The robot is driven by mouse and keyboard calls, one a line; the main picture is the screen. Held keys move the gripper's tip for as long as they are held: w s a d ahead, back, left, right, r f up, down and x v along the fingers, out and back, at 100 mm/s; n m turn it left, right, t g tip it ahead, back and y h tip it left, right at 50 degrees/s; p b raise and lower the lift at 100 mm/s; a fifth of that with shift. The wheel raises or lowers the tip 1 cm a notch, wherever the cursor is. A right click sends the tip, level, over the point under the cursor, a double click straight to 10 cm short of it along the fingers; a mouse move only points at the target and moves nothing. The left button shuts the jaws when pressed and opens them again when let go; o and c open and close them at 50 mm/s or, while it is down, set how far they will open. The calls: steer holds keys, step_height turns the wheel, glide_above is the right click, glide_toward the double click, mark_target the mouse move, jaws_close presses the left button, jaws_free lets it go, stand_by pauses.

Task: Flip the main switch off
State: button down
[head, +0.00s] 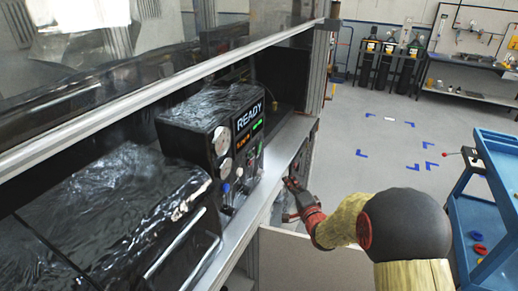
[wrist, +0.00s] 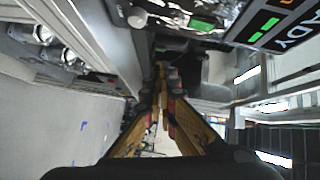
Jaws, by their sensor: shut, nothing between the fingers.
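A black control box (head: 205,125) with a lit READY display (head: 249,116) stands on the machine's ledge in the head view. Its face has round gauges, small knobs and levers; I cannot tell which of them, if any, is the main switch. A small dark box with a red-tipped lever (head: 472,158) sits on the blue cart at the right. My gripper (head: 290,184) is shut and empty, just right of the ledge and apart from the panel's front. In the wrist view my gripper (wrist: 161,75) points under the panel, whose display (wrist: 292,35) shows at top right.
A long metal rail and ledge (head: 275,160) run along the machine front. A black plastic-wrapped unit (head: 110,215) is at the lower left. The blue cart (head: 490,215) stands at the right. The grey floor (head: 385,120) is open, with gas cylinders (head: 385,60) behind.

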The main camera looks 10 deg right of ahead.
steer(key=r+m, duration=0.1)
steer(key=r+t, duration=0.1)
steer(key=r, duration=0.1)
steer(key=a+r+m+y, duration=0.1)
steer(key=r, duration=0.1)
steer(key=shift+a+m+t, duration=0.1)
steer(key=shift+m+t, duration=0.2)
steer(key=shift+t, duration=0.1)
steer(key=shift+s, duration=0.1)
glide_toward(260, 148)
steer(key=w+d, duration=0.5)
steer(key=a, duration=0.1)
steer(key=w+a, duration=0.2)
steer(key=shift+w+a+r, duration=0.1)
steer(key=shift+a+r, duration=0.25)
steer(key=shift+r, duration=0.05)
